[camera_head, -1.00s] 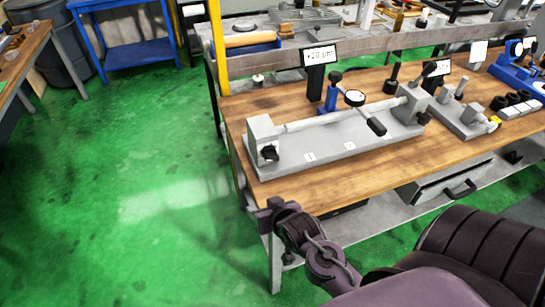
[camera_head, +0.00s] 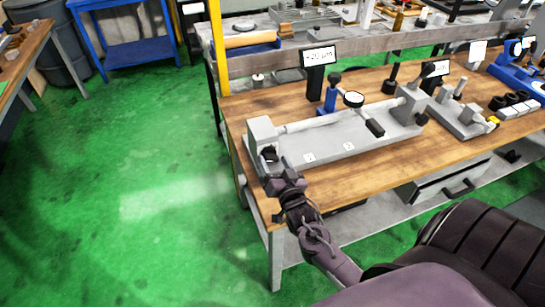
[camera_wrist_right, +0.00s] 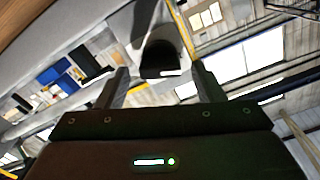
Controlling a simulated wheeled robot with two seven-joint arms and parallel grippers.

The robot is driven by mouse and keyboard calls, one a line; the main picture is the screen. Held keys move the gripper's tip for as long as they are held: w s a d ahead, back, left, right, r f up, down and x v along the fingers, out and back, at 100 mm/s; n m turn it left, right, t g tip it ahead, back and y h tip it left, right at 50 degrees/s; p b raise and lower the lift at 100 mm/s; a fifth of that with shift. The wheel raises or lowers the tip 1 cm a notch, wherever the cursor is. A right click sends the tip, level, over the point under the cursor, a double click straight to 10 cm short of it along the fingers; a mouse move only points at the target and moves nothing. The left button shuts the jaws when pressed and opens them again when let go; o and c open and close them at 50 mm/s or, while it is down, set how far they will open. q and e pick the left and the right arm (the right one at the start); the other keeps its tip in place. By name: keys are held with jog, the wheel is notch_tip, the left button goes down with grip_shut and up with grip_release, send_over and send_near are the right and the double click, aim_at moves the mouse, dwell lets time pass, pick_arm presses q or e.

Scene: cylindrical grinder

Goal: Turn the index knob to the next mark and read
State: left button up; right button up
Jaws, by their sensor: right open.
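The black index knob (camera_head: 269,153) sits on the left end block of a grey fixture (camera_head: 330,146) holding a long shaft. My right gripper (camera_head: 277,172) is just in front of and below the knob, at the bench's front edge. In the right wrist view the dark knob (camera_wrist_right: 160,58) lies between the spread fingers of my right gripper (camera_wrist_right: 160,76), with gaps on both sides. The gripper is open and holds nothing. The knob's marks are too small to make out. A display (camera_head: 319,57) behind the fixture shows 20 µm; its sign is unclear. My left gripper is not visible.
A second grey fixture (camera_head: 462,117) stands to the right. The wooden bench (camera_head: 400,160) is clear in front of the fixture. An open drawer (camera_head: 445,187) projects below.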

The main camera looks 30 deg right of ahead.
jog(key=shift+x, duration=0.9)
jog(key=shift+c, duration=0.3)
jog(key=c, duration=0.9)
jog(key=shift+m, duration=0.4)
jog(key=m, duration=0.3)
jog(key=shift+m+p, duration=0.3)
jog(key=shift+f+m, duration=0.1)
jog(key=shift+m, duration=2.1)
jog(key=shift+d, duration=0.1)
